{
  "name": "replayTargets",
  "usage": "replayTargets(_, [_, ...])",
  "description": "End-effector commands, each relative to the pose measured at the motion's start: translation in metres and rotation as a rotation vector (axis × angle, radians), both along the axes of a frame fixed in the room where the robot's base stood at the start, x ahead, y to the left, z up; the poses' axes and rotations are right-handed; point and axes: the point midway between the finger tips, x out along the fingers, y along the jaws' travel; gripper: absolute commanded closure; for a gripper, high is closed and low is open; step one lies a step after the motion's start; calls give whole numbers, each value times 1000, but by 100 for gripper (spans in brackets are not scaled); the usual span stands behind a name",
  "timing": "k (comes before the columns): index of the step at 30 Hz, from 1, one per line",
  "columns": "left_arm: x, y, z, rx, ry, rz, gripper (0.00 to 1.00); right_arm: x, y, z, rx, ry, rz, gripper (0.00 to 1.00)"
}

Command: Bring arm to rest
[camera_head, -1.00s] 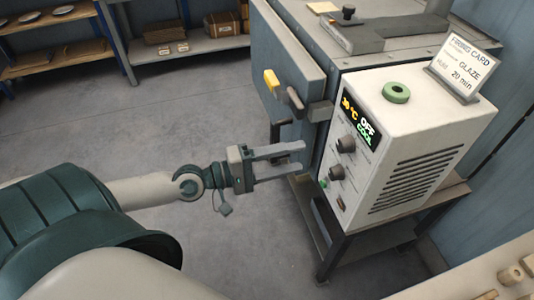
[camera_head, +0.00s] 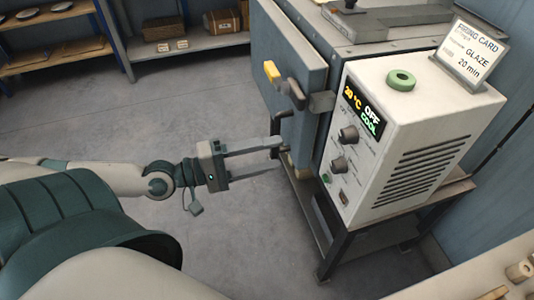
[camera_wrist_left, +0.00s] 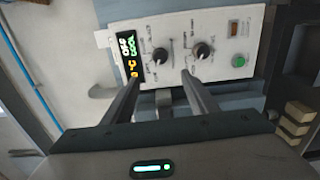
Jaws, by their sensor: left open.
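My left gripper (camera_head: 272,158) is open and empty, in front of the grey kiln-like cabinet, left of its white control box (camera_head: 405,135). Its fingertips are near the lower edge of the cabinet's door (camera_head: 300,75); I cannot tell whether they touch anything. In the left wrist view the two open fingers (camera_wrist_left: 160,85) point toward the control panel (camera_wrist_left: 190,55), with nothing between them. The display (camera_head: 362,112) reads OFF and COOL. My right gripper is not in view.
The cabinet stands on a dark metal stand (camera_head: 335,225). Shelves stand at the back left. The grey floor (camera_head: 100,105) between is clear.

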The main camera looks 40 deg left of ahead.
Motion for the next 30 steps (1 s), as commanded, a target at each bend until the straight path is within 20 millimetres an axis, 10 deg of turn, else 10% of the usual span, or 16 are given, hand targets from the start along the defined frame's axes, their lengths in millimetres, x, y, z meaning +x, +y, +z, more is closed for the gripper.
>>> replayTargets(17, [11, 16, -25, 71, -26, 45, 47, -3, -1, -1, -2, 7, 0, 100])
replayTargets(23, [31, 60, -97, 283, -66, 150, 47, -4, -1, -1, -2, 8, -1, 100])
replayTargets(30, [34, 122, -233, 653, -45, 252, 47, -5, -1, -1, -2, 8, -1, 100])
